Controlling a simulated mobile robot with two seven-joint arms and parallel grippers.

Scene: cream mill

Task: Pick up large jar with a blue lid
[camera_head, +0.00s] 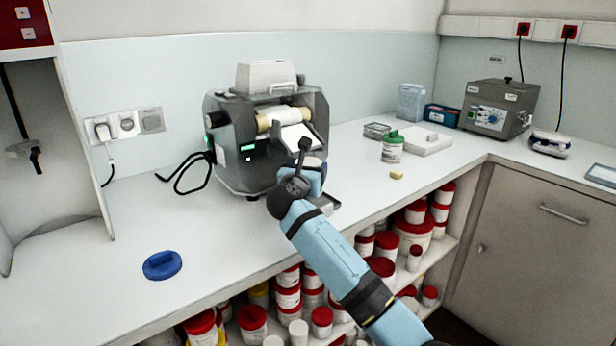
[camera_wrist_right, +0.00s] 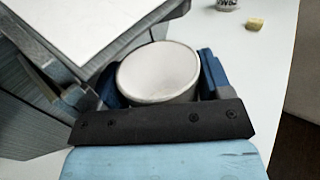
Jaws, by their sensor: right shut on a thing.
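A white jar (camera_head: 313,159) without a lid stands or is held at the front of the mill, mostly hidden by my right arm. In the right wrist view the open white jar (camera_wrist_right: 158,72) sits between the blue fingers of my right gripper (camera_head: 312,180), which is shut on it. The jar's inside looks empty and pale. A blue lid (camera_head: 162,265) lies loose on the counter at the left, apart from the jar. I cannot tell whether the jar touches the surface under it. My left gripper is not in view.
The grey mill (camera_head: 232,130) with rollers stands behind the jar, close to my right gripper. A green-lidded jar (camera_head: 392,150) and a small yellow block (camera_head: 397,175) are to the right. Red-lidded jars (camera_head: 411,232) fill the shelves below. The counter's left part is mostly clear.

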